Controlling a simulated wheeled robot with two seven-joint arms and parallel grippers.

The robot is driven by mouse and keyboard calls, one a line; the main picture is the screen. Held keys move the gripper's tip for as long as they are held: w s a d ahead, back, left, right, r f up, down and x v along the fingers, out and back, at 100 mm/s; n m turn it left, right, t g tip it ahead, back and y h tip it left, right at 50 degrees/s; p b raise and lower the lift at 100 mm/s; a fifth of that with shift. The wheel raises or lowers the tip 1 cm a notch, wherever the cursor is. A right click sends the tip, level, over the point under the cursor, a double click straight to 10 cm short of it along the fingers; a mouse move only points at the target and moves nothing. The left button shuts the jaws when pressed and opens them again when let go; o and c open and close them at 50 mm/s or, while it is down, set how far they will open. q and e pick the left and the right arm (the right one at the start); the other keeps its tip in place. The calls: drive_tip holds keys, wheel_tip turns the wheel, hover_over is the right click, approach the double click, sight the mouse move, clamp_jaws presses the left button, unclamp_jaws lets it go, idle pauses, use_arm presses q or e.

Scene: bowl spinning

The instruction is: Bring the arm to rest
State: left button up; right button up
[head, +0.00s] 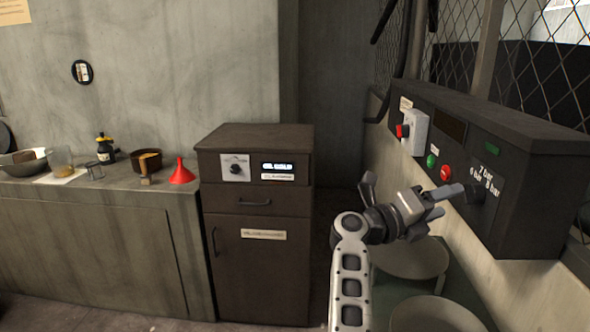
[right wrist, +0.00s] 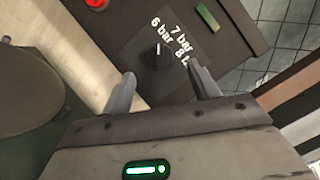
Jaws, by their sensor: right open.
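My right arm reaches up from the bottom of the head view. Its right gripper (head: 447,202) is open, with its two fingers pointing at the dark control panel (head: 542,230) on the right. The right wrist view shows the fingers (right wrist: 161,76) apart, with nothing held between them. A dark knob (right wrist: 163,56) with pressure labels around it appears beyond and between the fingertips. No contact with the knob is visible, though the exact gap is hard to tell. My left gripper is not in view.
The panel carries a green button (head: 432,161), a red button (head: 446,173) and a red switch (head: 402,131). Round pale lids (head: 412,259) lie below my arm. A dark cabinet (head: 262,270) and a counter (head: 95,190) with a red funnel (head: 182,173) stand left.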

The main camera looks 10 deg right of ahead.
sight(465, 195)
drive_tip(key=d, duration=0.3)
drive_tip(key=d+p, duration=0.1)
drive_tip(key=d, duration=0.1)
drive_tip(key=shift+w+d+r, duration=0.15)
drive_tip(key=shift+d+r, duration=0.15)
drive_tip(key=shift+r, duration=0.1)
drive_tip(key=shift+d+f, duration=0.15)
drive_tip(key=shift+d, duration=0.05)
drive_tip(key=shift+b, duration=0.3)
drive_tip(key=shift+a+m, duration=0.1)
drive_tip(key=shift+m, duration=0.2)
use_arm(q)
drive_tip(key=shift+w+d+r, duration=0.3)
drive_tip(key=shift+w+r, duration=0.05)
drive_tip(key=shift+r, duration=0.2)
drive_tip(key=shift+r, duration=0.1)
